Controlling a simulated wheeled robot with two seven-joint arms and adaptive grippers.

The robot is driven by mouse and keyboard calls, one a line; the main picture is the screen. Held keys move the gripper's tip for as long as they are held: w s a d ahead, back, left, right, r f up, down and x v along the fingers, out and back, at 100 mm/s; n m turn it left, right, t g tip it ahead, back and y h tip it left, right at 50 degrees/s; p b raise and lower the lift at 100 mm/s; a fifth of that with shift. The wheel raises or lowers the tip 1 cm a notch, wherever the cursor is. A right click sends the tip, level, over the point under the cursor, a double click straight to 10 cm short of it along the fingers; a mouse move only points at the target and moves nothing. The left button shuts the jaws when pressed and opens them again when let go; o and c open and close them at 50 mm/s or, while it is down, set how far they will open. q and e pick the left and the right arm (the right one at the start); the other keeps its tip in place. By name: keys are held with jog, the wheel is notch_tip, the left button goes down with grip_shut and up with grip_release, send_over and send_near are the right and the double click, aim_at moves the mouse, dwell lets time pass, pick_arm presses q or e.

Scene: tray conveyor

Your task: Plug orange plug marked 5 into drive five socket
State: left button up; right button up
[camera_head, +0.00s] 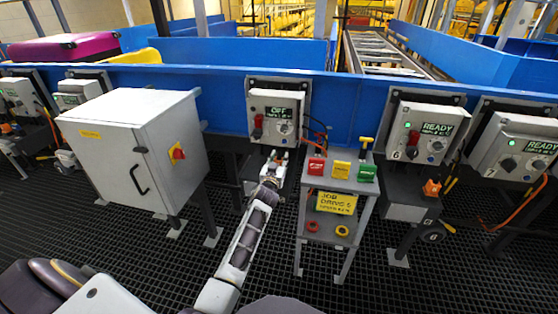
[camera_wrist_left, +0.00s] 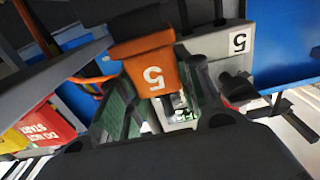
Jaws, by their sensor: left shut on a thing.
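The orange plug (camera_wrist_left: 150,65) marked 5 is held between the fingers of my left gripper (camera_wrist_left: 160,100) in the left wrist view. Its 5 appears upside down. A grey housing (camera_wrist_left: 218,45) with a white label 5 lies just behind and right of the plug. The socket opening is hidden, and I cannot tell whether the plug touches it. In the head view my left gripper (camera_head: 276,158) is below the drive five control box (camera_head: 263,105), whose display reads OFF. The plug is barely visible there. My right gripper is out of view.
A cart (camera_head: 340,205) with tools and a drive 5 job sign stands close right of my left arm. A grey cabinet (camera_head: 125,110) stands left. Drive six's box (camera_head: 425,128) reads READY, with an orange plug (camera_head: 432,187) below. The blue conveyor wall (camera_head: 225,92) runs behind.

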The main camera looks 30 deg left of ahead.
pick_arm(q)
jog(key=shift+f+b, duration=0.55)
jog(key=shift+f, duration=0.25)
jog(key=o, duration=1.2)
jog(key=shift+s, duration=0.1)
jog(key=v, duration=0.7)
jog(key=shift+s, duration=0.15)
dwell(1.0)
